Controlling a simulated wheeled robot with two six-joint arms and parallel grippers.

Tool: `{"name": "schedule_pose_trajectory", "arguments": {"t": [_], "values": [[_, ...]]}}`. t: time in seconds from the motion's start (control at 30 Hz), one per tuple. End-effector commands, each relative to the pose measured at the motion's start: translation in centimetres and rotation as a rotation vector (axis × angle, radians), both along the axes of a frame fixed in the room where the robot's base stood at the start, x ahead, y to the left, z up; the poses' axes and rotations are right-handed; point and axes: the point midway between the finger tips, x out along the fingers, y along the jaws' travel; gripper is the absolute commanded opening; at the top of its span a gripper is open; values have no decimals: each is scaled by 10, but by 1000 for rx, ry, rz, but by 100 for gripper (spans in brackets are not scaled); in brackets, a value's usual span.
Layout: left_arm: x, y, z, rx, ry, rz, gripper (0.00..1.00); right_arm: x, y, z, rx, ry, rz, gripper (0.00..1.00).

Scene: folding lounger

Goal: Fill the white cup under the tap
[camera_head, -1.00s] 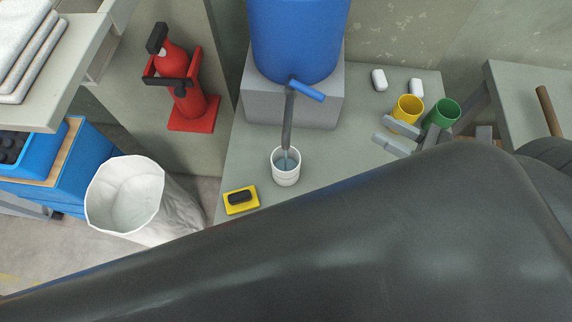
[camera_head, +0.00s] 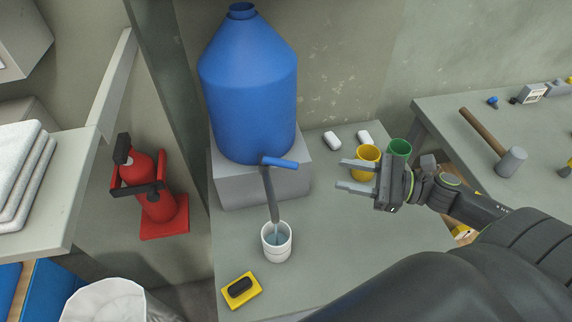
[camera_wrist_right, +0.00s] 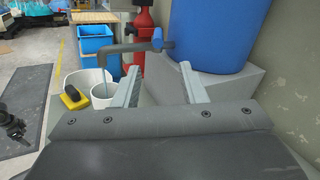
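The white cup (camera_head: 268,252) stands upright on the grey bench, directly under the spout of the tap (camera_head: 271,195). Bluish water shows inside it, below the spout end. The tap has a grey pipe and a blue handle (camera_head: 282,163) that points right, at the foot of the big blue tank (camera_head: 250,110). My right gripper (camera_head: 340,175) is open and empty, right of the tap and apart from it. In the right wrist view, its fingers (camera_wrist_right: 158,85) are spread, with the cup (camera_wrist_right: 103,102) and tap beyond to the left.
A yellow cup (camera_head: 365,160) and a green cup (camera_head: 400,148) stand close behind my right gripper. A yellow sponge holder (camera_head: 242,291) lies by the bench's left edge. A hammer (camera_head: 495,145) lies on the right table. The front of the bench is mostly clear.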

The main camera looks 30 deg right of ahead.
Motion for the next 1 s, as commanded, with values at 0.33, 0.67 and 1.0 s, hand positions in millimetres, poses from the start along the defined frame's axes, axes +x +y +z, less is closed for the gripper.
{"name": "schedule_pose_trajectory", "arguments": {"t": [0.33, 0.67, 1.0], "values": [[-2, 20, 2, 25, 4, -7, 82, 24, 28, 3, 5, -4, -1, 38], [-1, 17, 15, 21, 3, -7, 82, 48, 54, 4, 6, -4, -3, 38], [0, 8, 34, 10, 2, -4, 82, 76, 86, 5, 6, 0, -4, 38]]}}
